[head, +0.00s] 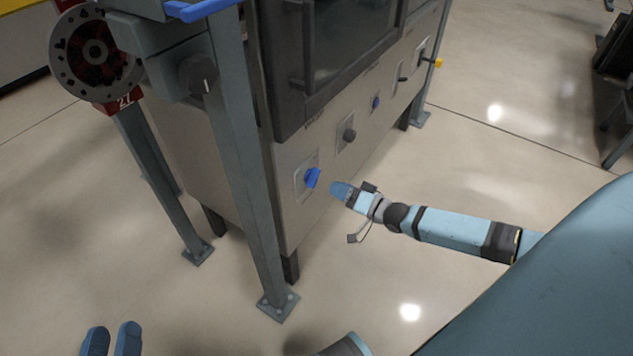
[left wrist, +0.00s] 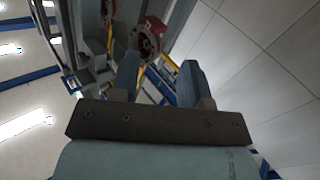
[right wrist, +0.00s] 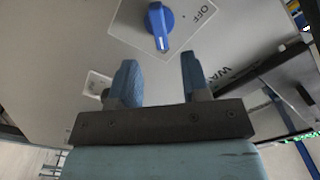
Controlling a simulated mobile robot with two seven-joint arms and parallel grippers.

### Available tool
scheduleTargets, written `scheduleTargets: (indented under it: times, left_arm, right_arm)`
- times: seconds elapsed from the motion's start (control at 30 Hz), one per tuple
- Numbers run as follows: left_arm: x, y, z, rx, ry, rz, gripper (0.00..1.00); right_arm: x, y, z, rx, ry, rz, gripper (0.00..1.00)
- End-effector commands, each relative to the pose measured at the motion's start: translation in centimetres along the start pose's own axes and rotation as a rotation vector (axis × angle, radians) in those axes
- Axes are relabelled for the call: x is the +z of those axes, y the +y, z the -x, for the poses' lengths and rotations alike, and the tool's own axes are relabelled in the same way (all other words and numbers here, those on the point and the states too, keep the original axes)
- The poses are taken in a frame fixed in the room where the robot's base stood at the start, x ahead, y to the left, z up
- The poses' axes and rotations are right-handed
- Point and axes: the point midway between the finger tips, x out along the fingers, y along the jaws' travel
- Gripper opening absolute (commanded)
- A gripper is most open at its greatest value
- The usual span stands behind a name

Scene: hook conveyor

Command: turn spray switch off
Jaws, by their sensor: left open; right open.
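A blue rotary switch (head: 312,178) sits on a light square plate low on the machine's grey front panel. In the right wrist view the blue switch (right wrist: 159,22) points down the picture, with a pale mark near its lower tip. The word OFF is printed on the plate to its right. My right gripper (head: 341,190) is open, just right of the switch and apart from it. Its open fingers (right wrist: 160,76) are empty, below the switch in the wrist view. My left gripper (head: 112,338) is open and empty at the lower left, far from the panel.
A grey knob (head: 349,135), a small blue knob (head: 376,102) and other controls line the panel. A steel frame leg (head: 245,170) stands left of the switch. A round dial device (head: 95,52) is at the upper left. The floor in front is clear.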

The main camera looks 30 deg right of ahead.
Motion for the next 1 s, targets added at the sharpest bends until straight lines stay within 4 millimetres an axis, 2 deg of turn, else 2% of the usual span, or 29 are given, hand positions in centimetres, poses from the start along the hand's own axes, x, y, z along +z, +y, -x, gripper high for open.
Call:
scheduleTargets:
  times: [0.1, 0.3, 0.5, 0.77, 0.8, 0.97, 1.0]
  left_arm:
    - [-0.9, 0.5, -0.2, 0.024, 0.063, 0.008, 0.43]
    - [-2.4, 1.3, -0.2, 0.055, 0.142, 0.022, 0.43]
    - [-3.2, 1.7, -0.1, 0.069, 0.18, 0.029, 0.43]
    - [-3.4, 1.8, -0.1, 0.071, 0.184, 0.03, 0.43]
    - [-3.4, 1.8, -0.2, 0.071, 0.184, 0.03, 0.43]
    - [-3.4, 1.8, -0.2, 0.071, 0.184, 0.03, 0.43]
    - [-3.4, 1.8, -0.2, 0.071, 0.183, 0.03, 0.43]
  right_arm:
    - [0.1, 0.1, -2.7, -0.003, 0.003, 0.001, 0.43]
    - [0.1, 0.1, -5.9, -0.002, 0.001, 0.001, 0.43]
    - [0.0, 0.1, -7.3, 0.0, 0.0, 0.001, 0.43]
    - [0.0, 0.0, -7.4, 0.001, -0.001, 0.001, 0.43]
    - [0.0, 0.0, -7.4, 0.001, -0.001, 0.001, 0.4]
    - [0.0, 0.0, -7.4, 0.0, -0.001, 0.001, 0.04]
    - [0.0, 0.0, -7.4, 0.0, -0.001, 0.001, 0.0]
